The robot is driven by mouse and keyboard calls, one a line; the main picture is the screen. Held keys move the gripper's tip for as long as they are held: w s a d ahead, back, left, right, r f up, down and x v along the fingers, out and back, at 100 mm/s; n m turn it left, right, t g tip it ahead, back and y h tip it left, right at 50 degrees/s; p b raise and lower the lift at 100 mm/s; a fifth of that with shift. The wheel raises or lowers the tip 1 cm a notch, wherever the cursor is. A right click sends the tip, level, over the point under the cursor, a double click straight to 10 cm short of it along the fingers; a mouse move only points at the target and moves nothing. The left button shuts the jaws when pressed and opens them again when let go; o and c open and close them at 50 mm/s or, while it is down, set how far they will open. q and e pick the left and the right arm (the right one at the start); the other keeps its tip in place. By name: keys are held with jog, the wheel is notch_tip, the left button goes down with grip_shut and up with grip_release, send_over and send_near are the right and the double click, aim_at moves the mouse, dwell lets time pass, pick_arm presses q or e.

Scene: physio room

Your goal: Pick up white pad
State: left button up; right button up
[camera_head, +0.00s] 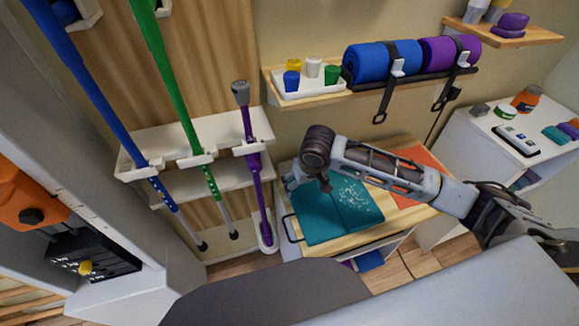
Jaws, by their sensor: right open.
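I cannot clearly make out a separate white pad. A teal folded item (318,217) with white speckles on its right half lies on the wooden-topped bench (350,241). My right arm reaches in from the right across the bench. My right gripper (306,184) is at the bench's back left, over or beside the teal item's far edge. It is open, and I see nothing between its fingers. My arm hides part of the bench top behind it. My left gripper is not in view.
An orange sheet (417,158) lies at the bench's right. Blue, green and purple (253,165) poles stand in a white rack at left. A wall shelf (318,99) holds cups and rolled mats. A white cabinet (479,149) at right carries a white device (516,140) and small items.

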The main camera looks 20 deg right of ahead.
send_over(291, 163)
jog(key=s, duration=0.3)
jog(key=shift+a, duration=0.2)
dwell(0.8)
jog(key=shift+w, duration=0.1)
jog(key=shift+w, duration=0.35)
jog(key=shift+x, duration=2.5)
jog(key=c, duration=0.7)
jog(key=shift+d, duration=0.1)
